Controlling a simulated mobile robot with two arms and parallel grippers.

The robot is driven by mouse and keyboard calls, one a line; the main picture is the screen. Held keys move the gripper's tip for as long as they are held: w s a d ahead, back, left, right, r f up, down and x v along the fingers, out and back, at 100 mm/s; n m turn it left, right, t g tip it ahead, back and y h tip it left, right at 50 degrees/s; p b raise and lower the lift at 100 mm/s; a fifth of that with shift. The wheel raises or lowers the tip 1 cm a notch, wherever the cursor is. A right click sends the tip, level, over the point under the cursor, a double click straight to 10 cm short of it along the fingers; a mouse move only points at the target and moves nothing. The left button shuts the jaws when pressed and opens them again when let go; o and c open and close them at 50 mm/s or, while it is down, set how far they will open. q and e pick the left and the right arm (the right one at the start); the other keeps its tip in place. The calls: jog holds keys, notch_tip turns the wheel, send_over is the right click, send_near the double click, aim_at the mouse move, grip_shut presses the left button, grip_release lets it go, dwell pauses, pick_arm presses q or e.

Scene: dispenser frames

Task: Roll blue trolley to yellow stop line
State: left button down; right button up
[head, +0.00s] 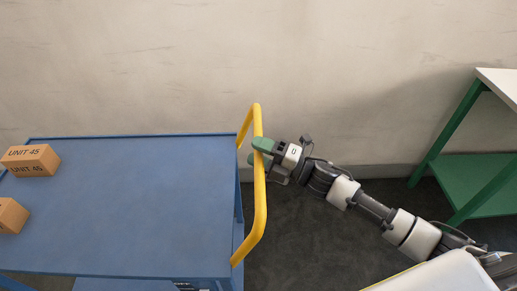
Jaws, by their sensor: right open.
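The blue trolley (140,205) fills the left of the head view, its flat top level and its left end cut off by the frame. Its yellow push handle (262,200) rises at the right end. My right gripper (256,151) is at the upper part of the handle, its green-tipped fingers around or beside the bar. The jaws are open; I cannot tell whether they touch the bar. My left gripper is not in view. No yellow stop line shows on the visible floor.
Two cardboard boxes, one marked UNIT 45 (31,161) and one cut off by the edge (10,215), sit on the trolley's left part. A green-framed table (477,180) stands at the right. A pale wall (350,70) runs behind. Dark floor (300,245) is clear right of the handle.

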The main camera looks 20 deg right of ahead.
grip_shut()
dwell(0.3)
jog(key=shift+a, duration=0.15)
